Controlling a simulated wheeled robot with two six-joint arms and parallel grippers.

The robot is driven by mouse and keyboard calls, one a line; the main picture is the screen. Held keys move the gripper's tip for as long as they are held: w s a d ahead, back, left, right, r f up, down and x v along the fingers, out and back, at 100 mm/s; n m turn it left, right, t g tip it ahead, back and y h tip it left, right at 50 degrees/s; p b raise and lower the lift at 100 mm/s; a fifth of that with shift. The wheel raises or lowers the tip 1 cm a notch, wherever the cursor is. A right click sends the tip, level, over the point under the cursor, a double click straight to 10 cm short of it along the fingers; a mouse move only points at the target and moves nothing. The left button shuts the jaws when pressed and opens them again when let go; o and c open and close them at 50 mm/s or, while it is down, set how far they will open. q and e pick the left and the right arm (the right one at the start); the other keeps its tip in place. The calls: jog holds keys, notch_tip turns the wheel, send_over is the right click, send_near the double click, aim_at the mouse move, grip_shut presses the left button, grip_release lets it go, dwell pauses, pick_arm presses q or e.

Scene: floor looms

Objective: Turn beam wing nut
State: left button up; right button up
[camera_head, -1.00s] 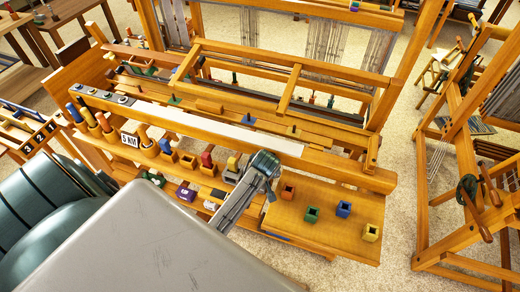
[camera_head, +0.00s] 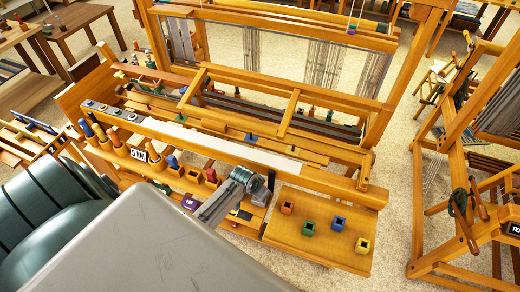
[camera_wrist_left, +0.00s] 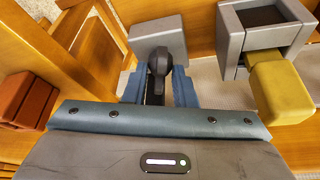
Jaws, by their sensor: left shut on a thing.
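In the left wrist view, my left gripper (camera_wrist_left: 158,88) has its two blue fingers closed on a dark, rounded knob, which I take as the wing nut (camera_wrist_left: 158,62). The wing nut stands in front of a grey block (camera_wrist_left: 157,38) on the wooden beam. In the head view, my left arm's wrist is over the front of the loom, beside the beam (camera_head: 330,181). The fingers and the wing nut are hidden there. My right gripper is not in view.
In the wrist view, a grey holder with a yellow block (camera_wrist_left: 280,88) is close at right, and a red-brown block (camera_wrist_left: 27,100) is at left. In the head view, a wooden shelf (camera_head: 322,250) carries several small coloured boxes. Another loom (camera_head: 465,200) stands at right.

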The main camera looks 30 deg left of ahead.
pick_arm(q)
jog(key=m+h, duration=0.1)
jog(key=m, duration=0.1)
jog(key=shift+w+a+m, duration=0.1)
jog(key=shift+a+m, duration=0.05)
jog(key=shift+m, duration=0.25)
jog(key=m+h, duration=0.1)
jog(key=m, duration=0.1)
jog(key=shift+m+g+b, duration=0.3)
jog(key=shift+m+b, duration=0.1)
jog(key=m+g+h+b, duration=0.1)
jog(key=m+b, duration=0.1)
jog(key=m, duration=0.2)
jog(key=shift+w+a, duration=0.1)
jog(key=shift+m+g+b, duration=0.6)
jog(key=shift+m+b, duration=0.1)
jog(key=shift+m, duration=0.7)
jog(key=shift+h, duration=0.3)
jog(key=o, duration=0.7)
jog(key=shift+c, duration=0.2)
